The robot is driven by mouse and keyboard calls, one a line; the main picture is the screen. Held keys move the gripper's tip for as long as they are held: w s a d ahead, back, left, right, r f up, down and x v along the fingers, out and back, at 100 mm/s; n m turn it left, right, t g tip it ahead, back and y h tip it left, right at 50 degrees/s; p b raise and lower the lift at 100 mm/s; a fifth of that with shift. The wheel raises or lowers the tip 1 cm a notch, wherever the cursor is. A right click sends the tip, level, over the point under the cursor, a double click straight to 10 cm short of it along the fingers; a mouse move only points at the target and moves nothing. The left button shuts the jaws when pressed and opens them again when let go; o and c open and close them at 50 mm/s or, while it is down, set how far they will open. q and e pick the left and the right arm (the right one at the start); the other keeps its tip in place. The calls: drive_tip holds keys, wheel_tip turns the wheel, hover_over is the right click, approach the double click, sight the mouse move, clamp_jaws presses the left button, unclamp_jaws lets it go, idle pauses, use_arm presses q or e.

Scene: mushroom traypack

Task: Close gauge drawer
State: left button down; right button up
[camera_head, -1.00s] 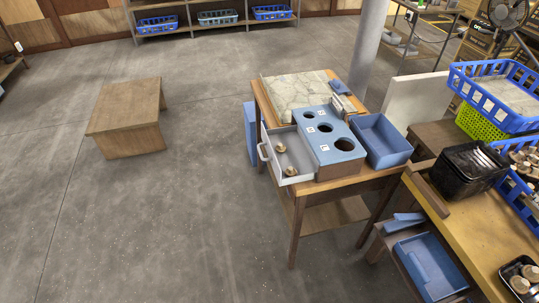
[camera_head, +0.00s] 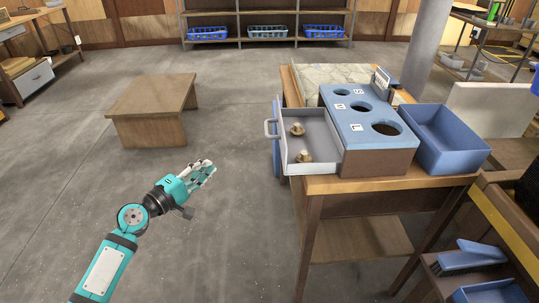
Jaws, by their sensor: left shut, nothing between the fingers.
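The gauge box (camera_head: 375,151) has a blue top with several round holes marked with letters, and it stands on a wooden table. Its grey drawer (camera_head: 325,155) is pulled out to the left, with a light handle (camera_head: 268,128) on its left end. Mushrooms (camera_head: 304,156) lie inside the drawer. My left gripper (camera_head: 207,172) is shut and empty, over the floor to the left of the drawer and apart from the handle. My right gripper is not in view.
A blue bin (camera_head: 447,140) stands right of the gauge box. A marble slab (camera_head: 322,78) lies behind it. A blue brush (camera_head: 470,258) lies at lower right. A low wooden table (camera_head: 150,105) stands at left; the floor between is clear.

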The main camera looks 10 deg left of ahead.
use_arm(q)
wheel_tip(320, 180, up, 5)
drive_tip(key=d+h, duration=0.2)
drive_tip(key=d, duration=0.1)
drive_tip(key=s+d+r+p+x, duration=0.1)
drive_tip(key=x, duration=1.1)
drive_tip(key=shift+d+t, duration=0.35)
drive_tip(key=shift+t, duration=0.05)
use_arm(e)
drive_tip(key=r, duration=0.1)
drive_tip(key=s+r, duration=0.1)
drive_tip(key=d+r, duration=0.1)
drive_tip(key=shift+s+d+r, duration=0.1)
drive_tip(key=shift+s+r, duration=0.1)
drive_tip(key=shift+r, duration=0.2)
